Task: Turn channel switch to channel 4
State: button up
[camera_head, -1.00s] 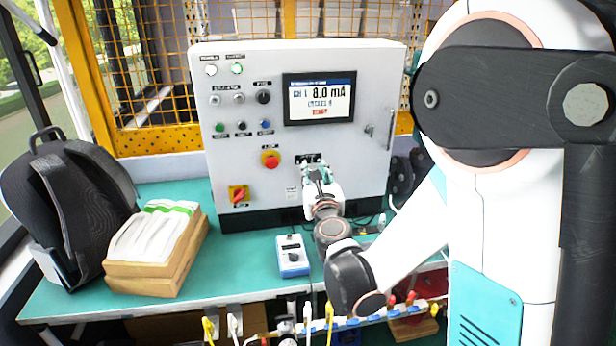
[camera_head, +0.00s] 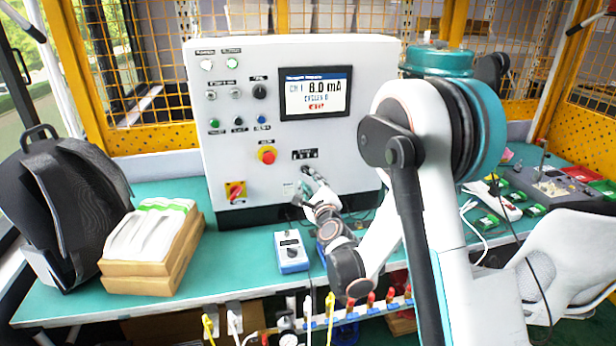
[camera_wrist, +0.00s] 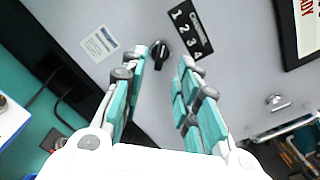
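The channel switch (camera_wrist: 159,52) is a black rotary knob on the grey cabinet front (camera_head: 232,140). In the wrist view it lies just beyond my open fingertips, between their lines and nearer the left finger. A black label (camera_wrist: 188,30) with the numbers 1 to 4 sits beside it; which number the knob points at I cannot tell. My gripper (camera_wrist: 164,65) is open and empty, with teal finger pads apart. In the head view my gripper (camera_head: 307,180) is at the cabinet's lower right, just below the label, and largely covers the knob. The screen (camera_head: 316,93) reads CH 1, 8.0 mA.
A red emergency button (camera_head: 267,155) and a red-yellow switch (camera_head: 236,191) are left of my gripper. A blue-white meter (camera_head: 291,251) stands on the teal bench (camera_head: 250,262) below. Boxes (camera_head: 150,250) and a black backpack (camera_head: 70,210) stand left.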

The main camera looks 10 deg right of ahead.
aim_at(307, 173)
jog(key=w+b, duration=0.1)
jog(key=w, duration=0.4)
jog(key=shift+w, duration=0.4)
jog(key=shift+c, duration=0.3)
grip_shut()
